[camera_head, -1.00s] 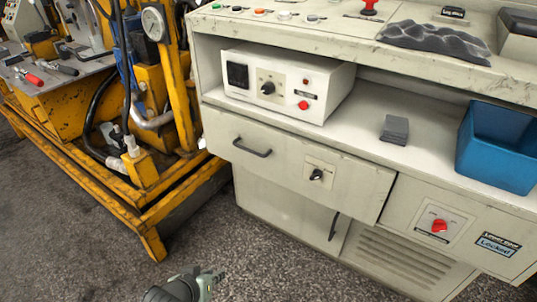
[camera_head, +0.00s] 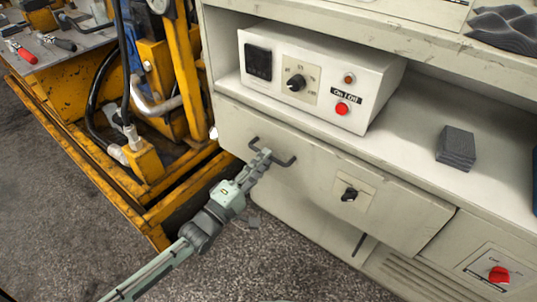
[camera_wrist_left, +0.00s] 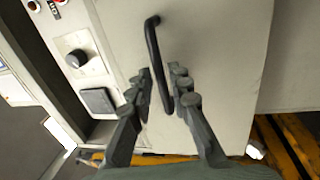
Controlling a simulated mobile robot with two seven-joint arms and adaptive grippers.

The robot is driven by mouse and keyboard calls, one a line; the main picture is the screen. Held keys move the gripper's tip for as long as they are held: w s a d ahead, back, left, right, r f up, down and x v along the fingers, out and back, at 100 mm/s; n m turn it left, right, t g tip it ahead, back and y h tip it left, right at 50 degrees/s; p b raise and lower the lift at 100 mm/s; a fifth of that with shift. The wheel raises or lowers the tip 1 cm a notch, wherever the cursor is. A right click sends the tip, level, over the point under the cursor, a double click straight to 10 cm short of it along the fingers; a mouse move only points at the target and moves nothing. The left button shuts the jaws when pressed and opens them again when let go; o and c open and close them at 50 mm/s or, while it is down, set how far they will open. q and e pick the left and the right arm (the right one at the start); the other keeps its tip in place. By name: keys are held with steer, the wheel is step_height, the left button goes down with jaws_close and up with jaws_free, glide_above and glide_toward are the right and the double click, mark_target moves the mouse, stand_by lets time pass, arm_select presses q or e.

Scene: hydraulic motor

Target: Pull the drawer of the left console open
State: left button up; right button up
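The left console's drawer (camera_head: 330,190) has a pale front with a dark bar handle (camera_head: 284,163) and a black knob. I see no clear gap around its front that shows it pulled out. My left gripper (camera_head: 262,158) is at the handle, towards its left end. In the left wrist view, the handle (camera_wrist_left: 153,45) runs between the two fingers (camera_wrist_left: 161,85) of my left gripper, in front of the drawer front (camera_wrist_left: 225,60). The fingers are apart, with a small gap showing beside the bar. My right gripper is not in view.
A white control box (camera_head: 310,80) and a grey block (camera_head: 456,148) stand on the shelf above the drawer. A yellow machine frame (camera_head: 100,185) is close on the left. A panel with a red knob (camera_head: 499,274) is at the lower right. Floor is clear in front.

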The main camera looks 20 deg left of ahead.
arm_select(q)
steer(key=shift+x, duration=1.1)
steer(key=shift+c, duration=0.3)
jaws_close()
